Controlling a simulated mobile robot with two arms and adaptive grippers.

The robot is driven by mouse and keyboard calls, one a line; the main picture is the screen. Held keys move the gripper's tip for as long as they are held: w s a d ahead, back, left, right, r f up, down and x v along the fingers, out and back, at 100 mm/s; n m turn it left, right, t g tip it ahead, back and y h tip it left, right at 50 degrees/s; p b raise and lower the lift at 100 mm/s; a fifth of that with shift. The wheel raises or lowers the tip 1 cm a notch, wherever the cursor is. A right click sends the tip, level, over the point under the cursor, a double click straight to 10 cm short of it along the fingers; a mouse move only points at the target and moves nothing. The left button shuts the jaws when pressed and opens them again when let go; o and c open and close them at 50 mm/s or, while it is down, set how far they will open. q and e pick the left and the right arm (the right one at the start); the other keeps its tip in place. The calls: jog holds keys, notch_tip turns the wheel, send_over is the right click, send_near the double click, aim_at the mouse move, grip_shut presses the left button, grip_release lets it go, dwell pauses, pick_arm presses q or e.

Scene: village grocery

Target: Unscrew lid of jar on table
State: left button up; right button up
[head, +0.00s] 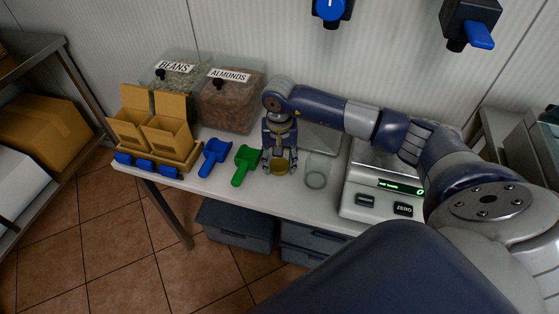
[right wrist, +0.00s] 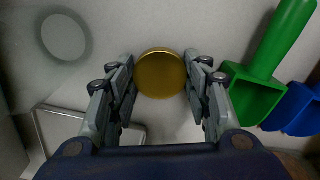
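The clear glass jar (head: 316,172) stands on the white table, right of my right gripper in the head view. Its top shows no gold lid. In the right wrist view it seems to be the pale round shape (right wrist: 65,37) at upper left. The round gold lid (head: 280,168) is apart from the jar, between the fingertips of my right gripper (head: 281,164). In the right wrist view the lid (right wrist: 160,74) lies between the two fingers (right wrist: 161,75), which appear to meet its sides. I cannot tell if the lid touches the table. My left gripper is not in view.
A green scoop (head: 245,165) and a blue scoop (head: 214,156) lie left of the gripper. A scale (head: 372,190) stands right of the jar. Bins of beans (head: 172,77) and almonds (head: 232,100), and a cardboard holder (head: 153,128), stand at the left.

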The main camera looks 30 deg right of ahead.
aim_at(280, 165)
jog(key=o, duration=0.4)
jog(key=shift+r+p, duration=0.2)
jog(key=shift+p, duration=0.1)
jog(key=shift+r, duration=0.3)
notch_tip(280, 165, up, 11)
jog(key=shift+r+b, duration=0.15)
jog(key=shift+b, duration=0.8)
